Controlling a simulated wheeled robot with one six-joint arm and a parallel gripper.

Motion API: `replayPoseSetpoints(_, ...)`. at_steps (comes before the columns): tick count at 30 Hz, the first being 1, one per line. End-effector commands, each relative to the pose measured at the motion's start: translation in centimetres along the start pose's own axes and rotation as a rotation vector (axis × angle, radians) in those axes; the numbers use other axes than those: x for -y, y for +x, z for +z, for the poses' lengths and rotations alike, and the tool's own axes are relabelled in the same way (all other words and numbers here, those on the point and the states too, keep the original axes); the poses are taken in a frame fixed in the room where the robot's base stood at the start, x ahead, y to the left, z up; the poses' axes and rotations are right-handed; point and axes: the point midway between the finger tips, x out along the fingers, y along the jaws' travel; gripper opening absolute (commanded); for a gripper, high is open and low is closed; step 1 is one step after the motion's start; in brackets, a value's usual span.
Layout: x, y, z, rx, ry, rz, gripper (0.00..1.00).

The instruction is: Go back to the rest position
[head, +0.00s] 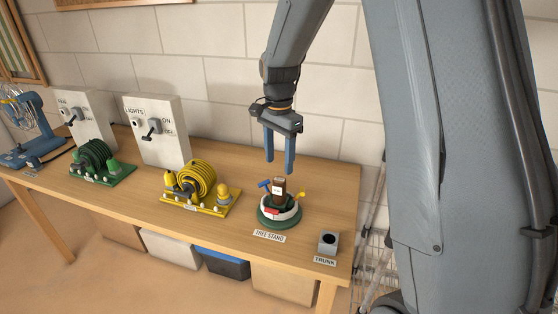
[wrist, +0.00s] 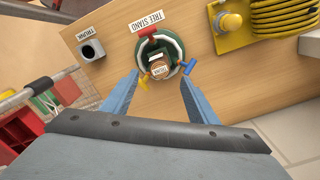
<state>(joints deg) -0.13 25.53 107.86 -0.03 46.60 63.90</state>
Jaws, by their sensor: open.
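My gripper (head: 279,152) points down with its two blue fingers apart and nothing between them. It hangs above the tree stand (head: 280,219), a round green and white stand near the table's right end. A short brown trunk (head: 279,190) stands upright in the stand. Coloured handles, blue, yellow and red, stick out around it. In the wrist view the open fingers (wrist: 152,95) frame the stand (wrist: 142,52), with the trunk's top (wrist: 159,70) showing inside it. The fingers look clear of the trunk.
The wooden table (head: 130,200) also holds a grey square holder (head: 327,243) labelled TRUNK, a yellow cable reel (head: 200,187), a green reel (head: 98,162), two switch boxes (head: 158,133) and a blue fan (head: 27,122). A white brick wall stands behind. Boxes sit below the table.

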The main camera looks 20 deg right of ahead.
Motion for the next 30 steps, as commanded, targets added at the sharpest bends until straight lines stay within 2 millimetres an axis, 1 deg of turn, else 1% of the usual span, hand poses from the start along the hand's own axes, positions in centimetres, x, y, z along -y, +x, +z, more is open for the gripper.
replayPoseSetpoints(10,0.0,0.0,0.0,0.0,-0.002,0.0,0.54)
replayPoseSetpoints(14,-1.1,0.0,0.5,-0.003,-0.063,-0.006,0.54)
replayPoseSetpoints(17,-3.1,0.0,1.6,-0.011,-0.188,-0.018,0.54)
replayPoseSetpoints(23,-9.4,0.7,4.6,-0.042,-0.559,-0.049,0.54)
replayPoseSetpoints(24,-10.7,0.9,5.3,-0.049,-0.633,-0.053,0.54)
replayPoseSetpoints(27,-13.7,1.4,6.7,-0.07,-0.808,-0.063,0.54)
replayPoseSetpoints(30,-16.1,1.9,7.9,-0.089,-0.948,-0.068,0.54)
